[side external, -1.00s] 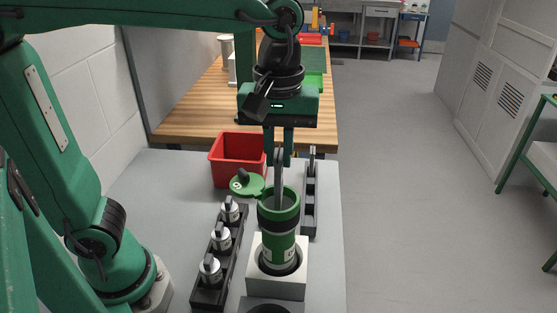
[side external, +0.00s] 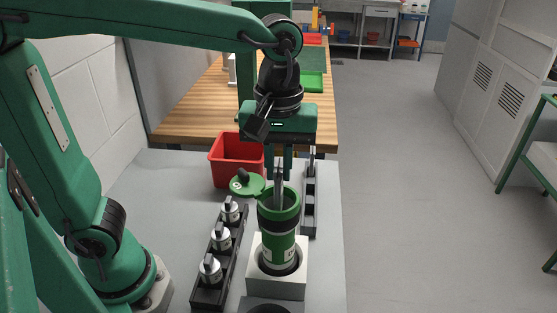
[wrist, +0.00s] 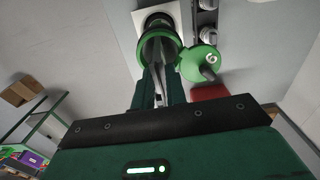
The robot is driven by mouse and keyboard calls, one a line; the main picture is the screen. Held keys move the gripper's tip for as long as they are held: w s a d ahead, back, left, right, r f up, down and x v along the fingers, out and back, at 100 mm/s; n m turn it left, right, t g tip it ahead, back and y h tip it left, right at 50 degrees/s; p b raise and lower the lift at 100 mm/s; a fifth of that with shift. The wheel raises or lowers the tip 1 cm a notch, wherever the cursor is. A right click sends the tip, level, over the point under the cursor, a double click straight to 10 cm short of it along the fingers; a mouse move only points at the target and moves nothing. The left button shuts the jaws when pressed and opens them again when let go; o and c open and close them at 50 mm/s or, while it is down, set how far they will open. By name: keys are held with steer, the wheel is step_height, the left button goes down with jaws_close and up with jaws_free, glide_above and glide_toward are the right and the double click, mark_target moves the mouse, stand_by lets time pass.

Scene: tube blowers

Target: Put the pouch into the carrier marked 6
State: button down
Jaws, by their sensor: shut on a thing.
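The carrier (side external: 278,232) is a green upright cylinder with a dark band. It stands in a white square block, its mouth open. Its green lid (side external: 246,186) is swung out to the left; the lid in the wrist view (wrist: 207,60) is marked 6. My gripper (side external: 279,193) points straight down over the carrier, its grey fingertips inside the mouth. It also shows in the wrist view (wrist: 157,48), reaching into the green rim. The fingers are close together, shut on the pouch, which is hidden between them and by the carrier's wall.
A black rack (side external: 219,262) with several silver, black-topped pieces stands left of the carrier. Another dark rack (side external: 310,205) stands close on the right. A red bin (side external: 235,166) is behind on the left. Another dark round opening (side external: 268,308) shows at the front edge.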

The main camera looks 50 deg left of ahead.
steer(key=shift+f, duration=0.8)
steer(key=c, duration=1.3)
jaws_free()
steer(key=shift+c, duration=0.2)
steer(key=shift+r, duration=0.1)
steer(key=shift+r, duration=3.85)
